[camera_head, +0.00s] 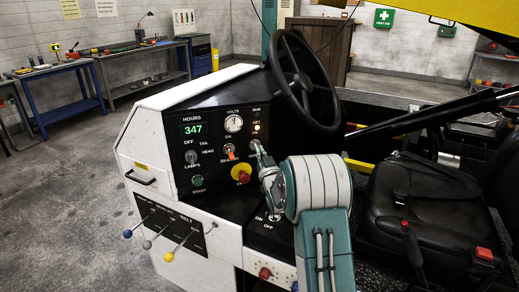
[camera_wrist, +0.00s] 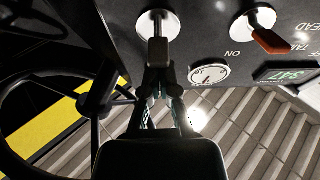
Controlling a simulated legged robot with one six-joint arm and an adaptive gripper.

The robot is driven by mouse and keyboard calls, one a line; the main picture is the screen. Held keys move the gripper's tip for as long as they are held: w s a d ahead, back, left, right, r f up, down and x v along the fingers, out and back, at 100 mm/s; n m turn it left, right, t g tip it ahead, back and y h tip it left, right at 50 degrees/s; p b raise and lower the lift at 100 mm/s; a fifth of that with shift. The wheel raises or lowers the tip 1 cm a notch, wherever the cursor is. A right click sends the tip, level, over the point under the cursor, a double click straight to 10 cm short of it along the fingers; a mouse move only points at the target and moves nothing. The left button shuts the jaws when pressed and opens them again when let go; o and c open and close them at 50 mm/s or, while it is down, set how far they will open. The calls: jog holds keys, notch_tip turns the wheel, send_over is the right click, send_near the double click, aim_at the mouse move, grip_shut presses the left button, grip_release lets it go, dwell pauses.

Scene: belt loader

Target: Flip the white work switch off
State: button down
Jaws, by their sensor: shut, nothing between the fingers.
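The white work switch (camera_wrist: 158,27) has a pale lever on a round silver base at the top of the wrist view. Its lever points down in that picture, on the side where the ON lettering is printed. My gripper (camera_wrist: 160,78) is shut and empty, its fingertips at the lever's end; I cannot tell whether they touch. In the head view, my gripper (camera_head: 257,152) is at the right part of the black panel (camera_head: 210,180) and hides most of the switch.
An orange-levered switch (camera_head: 229,151) sits just left of my gripper. A yellow-and-red stop button (camera_head: 241,173) lies below it. The steering wheel (camera_head: 303,80) rises close behind to the right. A green start button (camera_head: 197,181) and a lamps knob (camera_head: 191,157) are further left.

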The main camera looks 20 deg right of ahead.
jog(key=shift+f, duration=0.2)
jog(key=shift+r, duration=0.1)
notch_tip(320, 180, up, 10)
jog(key=shift+f, duration=0.15)
dwell(0.5)
